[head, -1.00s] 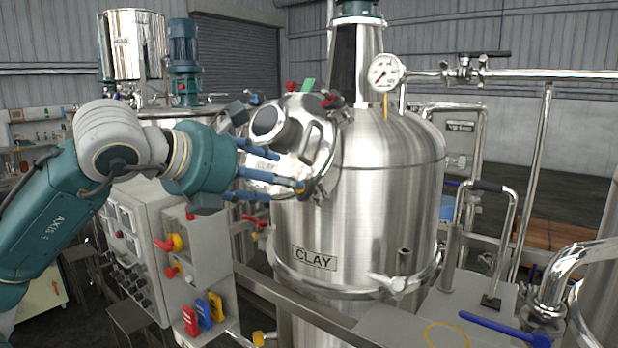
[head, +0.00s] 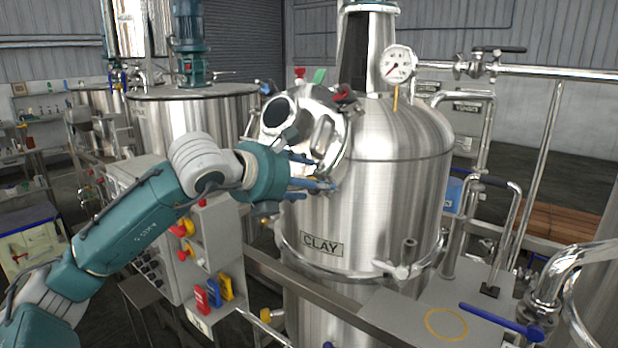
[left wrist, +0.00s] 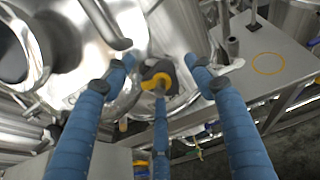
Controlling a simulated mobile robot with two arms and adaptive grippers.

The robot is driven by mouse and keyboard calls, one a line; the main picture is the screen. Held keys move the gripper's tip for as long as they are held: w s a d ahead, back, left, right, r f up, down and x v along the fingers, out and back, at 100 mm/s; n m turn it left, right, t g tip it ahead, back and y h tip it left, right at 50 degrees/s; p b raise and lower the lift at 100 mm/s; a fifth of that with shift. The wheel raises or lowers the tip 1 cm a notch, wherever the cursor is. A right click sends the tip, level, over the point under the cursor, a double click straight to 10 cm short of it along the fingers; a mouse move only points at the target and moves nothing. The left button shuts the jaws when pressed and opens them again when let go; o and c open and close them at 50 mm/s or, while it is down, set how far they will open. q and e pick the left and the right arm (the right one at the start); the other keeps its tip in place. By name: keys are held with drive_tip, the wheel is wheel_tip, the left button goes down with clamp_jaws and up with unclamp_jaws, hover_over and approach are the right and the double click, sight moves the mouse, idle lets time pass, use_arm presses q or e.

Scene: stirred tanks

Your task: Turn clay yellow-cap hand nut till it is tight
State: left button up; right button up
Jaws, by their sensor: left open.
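The clay tank (head: 385,190) stands in the middle of the head view with a CLAY plate (head: 321,244). Its round lid (head: 318,128) is on its upper left side. The yellow-cap hand nut (left wrist: 158,80) shows in the left wrist view at the lid's lower edge, with a yellow cap on a dark body. In the head view my fingers mostly hide it. My left gripper (head: 322,184) has its blue fingers apart at this edge. In the left wrist view the open gripper (left wrist: 162,75) has fingers on both sides of the nut and one below; contact cannot be told.
A control panel (head: 205,240) with red, blue and yellow handles stands below my left arm. A steel pipe (head: 560,74) runs to the right.

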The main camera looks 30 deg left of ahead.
use_arm(q)
drive_tip(key=shift+d, duration=0.1)
drive_tip(key=c, duration=1.1)
drive_tip(key=shift+m+b, duration=0.55)
drive_tip(key=shift+m, duration=0.35)
drive_tip(key=shift+c, duration=0.2)
drive_tip(key=shift+a+r+m, duration=0.1)
drive_tip(key=shift+a+m, duration=0.1)
drive_tip(key=shift+m, duration=0.4)
drive_tip(key=shift+r+m+h, duration=0.15)
drive_tip(key=shift+m+h, duration=0.25)
drive_tip(key=shift+m, duration=0.6)
use_arm(e)
drive_tip(key=shift+s+a+f, duration=0.4)
drive_tip(key=shift+s+f, duration=0.3)
drive_tip(key=shift+f, duration=0.15)
